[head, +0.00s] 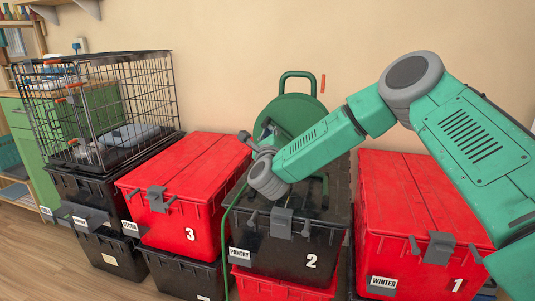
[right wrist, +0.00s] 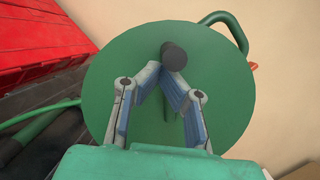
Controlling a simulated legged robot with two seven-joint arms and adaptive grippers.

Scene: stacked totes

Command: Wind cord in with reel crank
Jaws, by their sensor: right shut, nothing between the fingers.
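A green cord reel (head: 296,110) with a round disc and an arched handle stands on the black tote marked 2 (head: 270,250). In the right wrist view the reel's disc (right wrist: 225,100) fills the middle. A dark crank knob (right wrist: 174,56) sticks out near its upper part. My right gripper (right wrist: 161,70) is shut and empty, its fingertips converged just below the knob; I cannot tell if they touch it. In the head view my forearm hides part of the reel. The green cord (head: 223,235) hangs down the tote's left side. My left gripper is out of view.
Red totes marked 3 (head: 190,205) and 1 (head: 425,210) flank the reel's tote. A black wire cage (head: 150,90) stands on black totes at the left. The tan wall (head: 225,50) is close behind. Bare wooden floor (head: 40,260) shows at lower left.

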